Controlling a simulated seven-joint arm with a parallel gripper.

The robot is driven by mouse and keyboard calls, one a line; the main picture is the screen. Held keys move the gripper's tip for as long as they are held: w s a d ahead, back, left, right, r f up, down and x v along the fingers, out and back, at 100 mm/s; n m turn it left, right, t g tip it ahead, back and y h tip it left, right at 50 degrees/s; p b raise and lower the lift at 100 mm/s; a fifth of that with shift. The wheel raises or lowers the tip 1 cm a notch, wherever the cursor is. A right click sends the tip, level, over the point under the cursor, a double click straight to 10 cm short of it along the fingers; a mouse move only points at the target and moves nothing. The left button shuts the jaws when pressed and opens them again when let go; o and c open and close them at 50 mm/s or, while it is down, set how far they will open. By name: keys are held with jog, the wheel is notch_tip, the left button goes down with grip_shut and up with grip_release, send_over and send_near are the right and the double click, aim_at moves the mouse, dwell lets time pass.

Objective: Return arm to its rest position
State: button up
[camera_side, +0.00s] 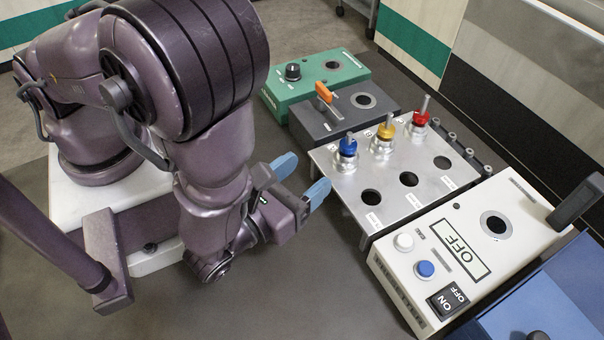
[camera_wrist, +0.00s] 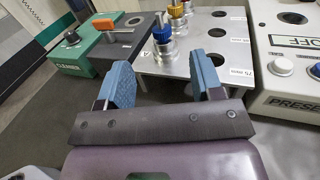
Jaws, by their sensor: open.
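My gripper (camera_side: 302,180) is open and empty, with two blue fingers spread apart, above the dark floor mat to the left of the metal plate (camera_side: 342,204). The gripper also shows in the wrist view (camera_wrist: 163,85), with nothing between its fingers. On the plate, pieces with a blue (camera_side: 347,147), a yellow (camera_side: 385,133) and a red top (camera_side: 420,119) stand upright in the far row. The plate's near row shows several empty dark holes.
A green box (camera_side: 345,70) and a dark grey box with an orange lever (camera_side: 326,92) stand behind the plate. A white box marked OFF (camera_side: 460,250) stands to its right, and a blue box (camera_side: 550,300) beyond that. The dark mat (camera_side: 290,290) in front is clear.

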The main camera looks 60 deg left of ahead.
jog(key=s+a+r+n+g+y, duration=0.3)
jog(key=a+n+g, duration=0.2)
jog(key=n+g, duration=0.3)
jog(key=s+a+r+n+g+y, duration=0.2)
jog(key=s+a+r+n+g, duration=0.15)
jog(key=n+g, duration=0.5)
jog(key=w+a+r+n+t+h, duration=0.1)
jog(key=a+r+n+t+h, duration=0.1)
jog(key=r+n+h, duration=0.3)
jog(key=a+r+n+t+h, duration=0.3)
jog(key=r+n+h, duration=0.3)
jog(key=r+n, duration=0.4)
notch_tip(320, 180, up, 2)
jog(key=shift+w+a+r, duration=0.1)
jog(key=shift+w+a, duration=0.1)
jog(key=shift+w, duration=0.2)
